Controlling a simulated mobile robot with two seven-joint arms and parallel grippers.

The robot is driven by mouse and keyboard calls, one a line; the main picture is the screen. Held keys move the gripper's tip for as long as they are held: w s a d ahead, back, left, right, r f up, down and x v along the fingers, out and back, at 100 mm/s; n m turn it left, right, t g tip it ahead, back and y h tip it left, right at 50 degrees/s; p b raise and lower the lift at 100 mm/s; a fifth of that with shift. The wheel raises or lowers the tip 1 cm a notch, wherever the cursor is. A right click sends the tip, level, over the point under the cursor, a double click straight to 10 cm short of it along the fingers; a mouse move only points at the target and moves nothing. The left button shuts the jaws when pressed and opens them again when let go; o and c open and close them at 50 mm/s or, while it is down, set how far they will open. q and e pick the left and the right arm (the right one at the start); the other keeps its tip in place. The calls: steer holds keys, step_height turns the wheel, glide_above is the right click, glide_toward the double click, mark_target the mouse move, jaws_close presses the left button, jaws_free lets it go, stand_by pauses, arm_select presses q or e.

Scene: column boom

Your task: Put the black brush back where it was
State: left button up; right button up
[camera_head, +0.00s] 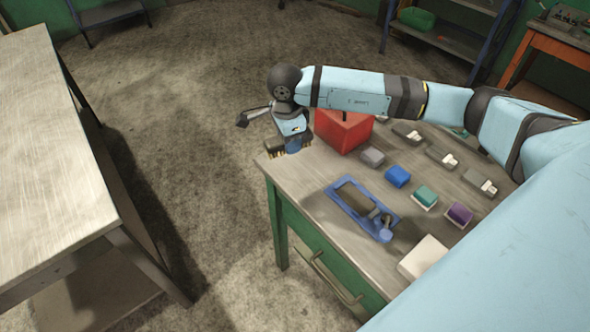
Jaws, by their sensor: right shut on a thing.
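My right arm reaches in from the right and bends down at the table's far left corner. My right gripper (291,145) is at its lower end, shut on the black brush (275,146). The brush is a small dark block with pale bristles underneath, at the table's left edge. The arm and gripper hide part of it, and I cannot tell whether the bristles touch the table. A blue tray (340,203) lies on the table nearer to me, with dark items and a blue round part at its near end. My left gripper is not in view.
A red box (343,131) stands right of the gripper. Grey, blue (398,176), teal (425,195) and purple (459,214) blocks lie across the workbench (310,186), with a white block (424,257) nearer. Another table (50,150) is at left, beyond open floor.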

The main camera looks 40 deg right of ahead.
steer(key=w+d+r+m+b, duration=0.3)
steer(key=m, duration=1.2)
glide_above(295, 164)
step_height(295, 164, down, 12)
steer(key=shift+r, duration=0.2)
steer(key=shift+f, duration=2.4)
steer(key=o, duration=1)
steer(key=shift+f, duration=0.1)
